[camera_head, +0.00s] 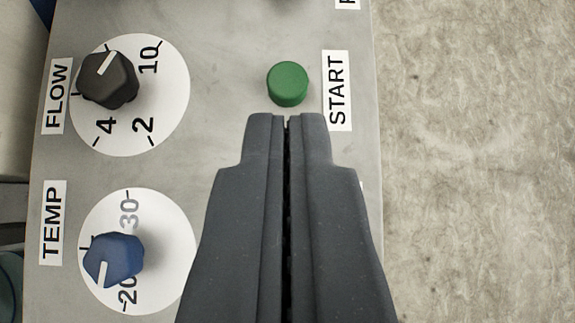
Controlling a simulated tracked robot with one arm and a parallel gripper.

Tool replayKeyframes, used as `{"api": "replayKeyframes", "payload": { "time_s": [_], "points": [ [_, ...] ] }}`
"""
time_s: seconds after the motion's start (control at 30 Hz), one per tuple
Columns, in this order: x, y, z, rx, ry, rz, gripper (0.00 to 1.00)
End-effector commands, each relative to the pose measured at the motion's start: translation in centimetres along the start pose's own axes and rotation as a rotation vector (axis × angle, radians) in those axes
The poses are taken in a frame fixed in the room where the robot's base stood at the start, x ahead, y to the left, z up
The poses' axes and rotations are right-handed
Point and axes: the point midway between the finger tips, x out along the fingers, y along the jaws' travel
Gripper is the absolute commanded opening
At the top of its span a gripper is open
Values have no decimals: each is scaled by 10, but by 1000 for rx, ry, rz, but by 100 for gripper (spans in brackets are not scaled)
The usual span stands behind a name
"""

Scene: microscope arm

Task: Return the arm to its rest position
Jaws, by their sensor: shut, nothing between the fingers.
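My gripper (287,120) points up the picture over a grey control panel (225,150). Its two dark fingers are shut together and hold nothing. The fingertips lie just below a round green button (287,83) in the picture; I cannot tell whether they touch it or the panel. The rest of my arm is out of view.
Left of my gripper are a black FLOW knob (108,80) and a blue TEMP knob (113,259), each on a white dial. A START label (338,90) sits right of the button. Past the panel's right edge lies a bare mottled surface (480,160).

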Motion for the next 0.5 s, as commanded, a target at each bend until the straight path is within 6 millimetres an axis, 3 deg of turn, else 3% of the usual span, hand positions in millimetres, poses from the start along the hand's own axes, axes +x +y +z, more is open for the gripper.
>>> {"api": "replayKeyframes", "payload": {
  "time_s": [0.17, 0.27, 0.37, 0.5],
  "points": [
    [-2, 0, -2, 0, 4, 0, 0],
    [-18, 1, -17, 1, 34, 3, 0],
    [-52, 3, -45, 4, 89, 8, 0],
    [-128, 6, -96, 8, 208, 13, 0]
  ]
}}
